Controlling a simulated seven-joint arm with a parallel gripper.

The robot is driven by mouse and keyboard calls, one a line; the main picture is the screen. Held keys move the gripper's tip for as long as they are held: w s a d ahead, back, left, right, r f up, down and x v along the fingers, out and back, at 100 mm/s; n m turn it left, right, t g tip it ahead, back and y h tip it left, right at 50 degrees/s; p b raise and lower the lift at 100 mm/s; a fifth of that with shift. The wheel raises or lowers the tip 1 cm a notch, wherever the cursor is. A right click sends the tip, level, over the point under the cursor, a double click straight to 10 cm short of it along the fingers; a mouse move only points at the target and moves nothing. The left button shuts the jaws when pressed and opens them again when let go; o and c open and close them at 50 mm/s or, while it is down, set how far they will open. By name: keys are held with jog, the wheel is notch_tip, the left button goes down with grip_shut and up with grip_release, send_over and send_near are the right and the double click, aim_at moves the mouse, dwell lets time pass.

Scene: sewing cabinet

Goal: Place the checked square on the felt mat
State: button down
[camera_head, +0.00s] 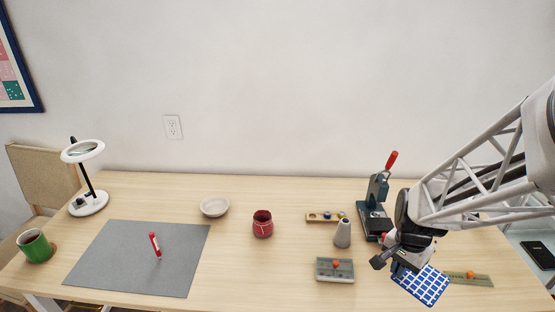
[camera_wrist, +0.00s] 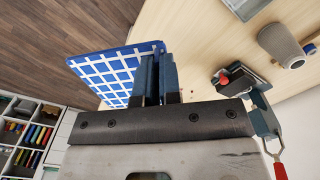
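The checked square (camera_head: 421,286), blue with white lines, is at the front right of the table in the head view. It also shows in the wrist view (camera_wrist: 108,74), reaching across the table's edge. My gripper (camera_head: 402,266) is at its upper left corner. In the wrist view the fingers (camera_wrist: 158,75) are close together with the square's edge between them, and it sticks out to the left. The grey felt mat (camera_head: 120,258) lies flat at the table's left, far from my gripper. A red and white marker (camera_head: 155,245) is on the mat.
A white bowl (camera_head: 214,206), a red jar (camera_head: 262,224), a grey cone-shaped thing (camera_head: 342,234) and a grey block with an orange knob (camera_head: 335,272) stand between. A press with a red handle (camera_head: 377,194) is behind my gripper. A green mug (camera_head: 35,246) and lamp (camera_head: 88,203) flank the mat.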

jog(key=w+a+r+n, duration=0.1)
jog(key=w+a+n, duration=0.1)
jog(key=w+a, duration=0.55)
jog(key=w+a+n, duration=0.1)
jog(key=w+a, duration=0.3)
jog(key=a, duration=0.6)
jog(key=w+a+n, duration=0.3)
jog(key=a, duration=1.9)
jog(key=s+a+n, duration=0.1)
jog(key=s+a, duration=0.4)
jog(key=a, duration=0.7)
jog(key=s+a+f+n, duration=0.15)
jog(key=s+a, duration=0.35)
jog(key=a, duration=0.6)
jog(key=s+a+n, duration=0.1)
jog(key=s+a, duration=0.4)
jog(key=a, duration=0.7)
jog(key=f, duration=0.9)
jog(key=shift+w+f, duration=0.2)
jog(key=shift+f, duration=0.65)
